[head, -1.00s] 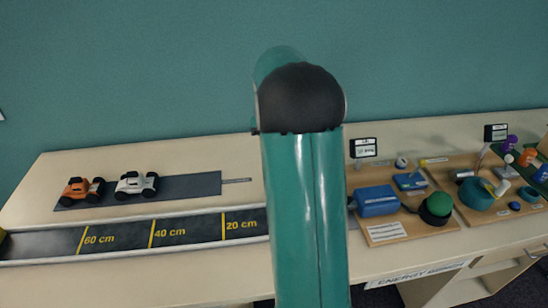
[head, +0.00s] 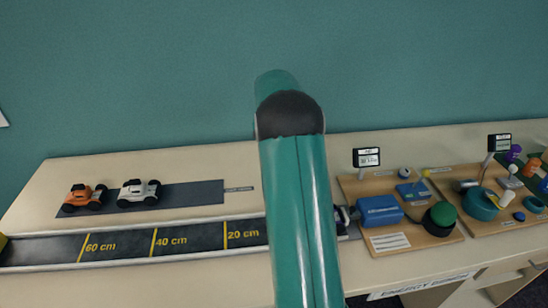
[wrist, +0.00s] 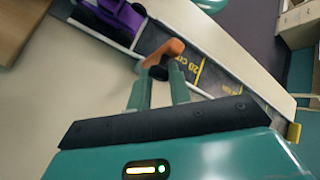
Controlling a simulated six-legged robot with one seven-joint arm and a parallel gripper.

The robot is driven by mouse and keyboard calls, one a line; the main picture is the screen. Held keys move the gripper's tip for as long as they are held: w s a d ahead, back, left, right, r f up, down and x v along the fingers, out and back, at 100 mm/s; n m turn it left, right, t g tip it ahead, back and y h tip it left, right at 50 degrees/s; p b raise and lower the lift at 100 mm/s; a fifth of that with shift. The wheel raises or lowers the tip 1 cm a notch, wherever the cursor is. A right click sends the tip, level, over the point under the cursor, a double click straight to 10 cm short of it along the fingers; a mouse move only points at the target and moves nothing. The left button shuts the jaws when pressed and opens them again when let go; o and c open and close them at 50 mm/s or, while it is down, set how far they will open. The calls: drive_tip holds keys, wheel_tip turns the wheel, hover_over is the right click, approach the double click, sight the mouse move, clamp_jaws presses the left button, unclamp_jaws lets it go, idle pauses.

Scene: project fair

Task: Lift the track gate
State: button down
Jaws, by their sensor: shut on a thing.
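In the wrist view an orange handle (wrist: 165,51), which I take to be the track gate's, stands above the dark track (wrist: 186,62) near its 20 cm mark. My gripper (wrist: 160,76) is at this handle, its two green fingers closed around its lower part, with a dark piece between them. Whether the gate is raised off the track cannot be told. A purple car (wrist: 116,16) is on the track beside the gate. In the head view my arm hides the gate and the gripper; the track (head: 120,244) runs left with 20, 40 and 60 cm marks.
An orange car (head: 84,197) and a white car (head: 138,192) stand on a dark strip (head: 195,194) behind the track. Right of my arm are wooden boards with a blue box (head: 379,210) and a green dome (head: 443,213). The tabletop in front of the track is clear.

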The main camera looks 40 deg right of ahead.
drive_tip(key=c, duration=1.3)
unclamp_jaws()
drive_tip(key=shift+s+d+f, duration=0.25)
drive_tip(key=shift+s+d, duration=0.15)
drive_tip(key=shift+d, duration=0.1)
drive_tip(key=shift+o, duration=0.2)
drive_tip(key=shift+w+a+r, duration=0.15)
drive_tip(key=shift+a, duration=0.15)
